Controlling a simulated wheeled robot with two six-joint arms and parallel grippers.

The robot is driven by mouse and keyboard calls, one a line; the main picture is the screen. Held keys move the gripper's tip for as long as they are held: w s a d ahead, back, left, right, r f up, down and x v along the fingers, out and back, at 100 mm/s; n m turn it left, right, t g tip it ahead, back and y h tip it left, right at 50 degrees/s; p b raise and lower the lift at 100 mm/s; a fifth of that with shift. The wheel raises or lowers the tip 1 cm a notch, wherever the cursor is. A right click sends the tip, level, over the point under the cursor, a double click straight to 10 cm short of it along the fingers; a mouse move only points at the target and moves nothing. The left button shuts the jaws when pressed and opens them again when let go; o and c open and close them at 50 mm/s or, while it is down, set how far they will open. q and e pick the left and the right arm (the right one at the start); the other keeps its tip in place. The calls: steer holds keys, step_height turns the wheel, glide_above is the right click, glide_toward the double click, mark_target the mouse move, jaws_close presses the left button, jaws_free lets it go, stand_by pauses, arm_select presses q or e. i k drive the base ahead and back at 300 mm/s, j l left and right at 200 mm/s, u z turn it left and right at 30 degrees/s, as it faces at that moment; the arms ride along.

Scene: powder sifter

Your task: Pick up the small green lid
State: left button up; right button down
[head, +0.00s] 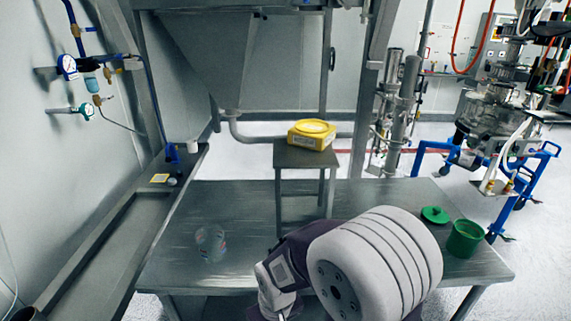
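The small green lid (435,214) lies flat on the metal table (240,199), near its right side, with a small knob on top. A green cup-like container (465,239) stands just in front and to the right of it, close to the table's right edge. Neither of my grippers shows in the head view. A large pale arm link of mine covers the front middle of the table, left of the lid. The lid itself is not covered.
A clear transparent jar (210,243) stands on the left of the table. A yellow box-like container (312,135) sits on a small raised metal stand (306,157) at the back. Blue-framed equipment (490,130) stands beyond the right side. The table's back left is bare.

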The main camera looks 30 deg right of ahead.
mark_target(435, 215)
steer(key=z, duration=2.6)
